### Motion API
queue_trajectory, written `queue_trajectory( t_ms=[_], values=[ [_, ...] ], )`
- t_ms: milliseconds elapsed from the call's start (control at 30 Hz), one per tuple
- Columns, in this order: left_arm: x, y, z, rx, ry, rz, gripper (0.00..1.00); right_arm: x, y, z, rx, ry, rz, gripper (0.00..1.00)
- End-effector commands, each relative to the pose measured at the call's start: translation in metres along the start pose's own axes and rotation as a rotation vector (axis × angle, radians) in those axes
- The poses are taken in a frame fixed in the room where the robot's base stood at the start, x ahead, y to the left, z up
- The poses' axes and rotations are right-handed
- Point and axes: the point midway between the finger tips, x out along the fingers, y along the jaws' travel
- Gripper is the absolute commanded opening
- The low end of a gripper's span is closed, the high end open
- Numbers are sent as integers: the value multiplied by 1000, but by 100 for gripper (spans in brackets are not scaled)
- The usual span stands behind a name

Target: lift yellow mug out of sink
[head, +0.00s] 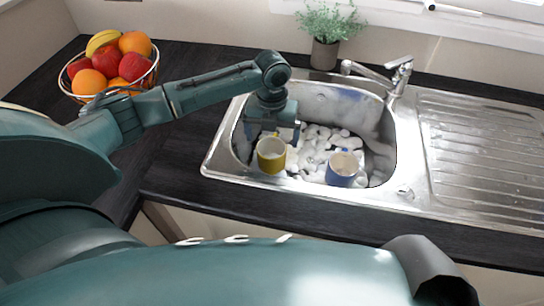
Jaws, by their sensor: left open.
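The yellow mug (271,157) stands upright in the left part of the sink (215,160), among white foam. My left gripper (272,134) points down into the sink just behind and above the yellow mug. It is open, and its fingertips are close to the mug's far rim. I cannot tell whether they touch it. A blue mug (342,169) stands in the foam to the right of the yellow one. The lower parts of both mugs are partly hidden by foam and the sink's front rim. My right gripper is not in view.
A chrome tap (393,72) stands at the sink's back right, with a ribbed drainboard (480,145) to the right. A potted plant (326,38) stands behind the sink. A fruit basket (113,75) is at the back left. The dark worktop (185,185) left of the sink is clear.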

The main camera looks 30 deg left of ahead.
Motion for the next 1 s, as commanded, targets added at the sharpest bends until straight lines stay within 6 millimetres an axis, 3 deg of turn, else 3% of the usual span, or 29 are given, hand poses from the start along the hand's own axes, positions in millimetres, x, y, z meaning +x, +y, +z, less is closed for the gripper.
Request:
queue_trajectory(
  t_ms=[400,667,1000],
  values=[
    [50,0,0,0,0,1,96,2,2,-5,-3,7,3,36],
    [54,0,0,1,-1,0,96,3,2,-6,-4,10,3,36],
    [54,0,0,0,-1,0,71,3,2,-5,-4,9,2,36]
  ],
)
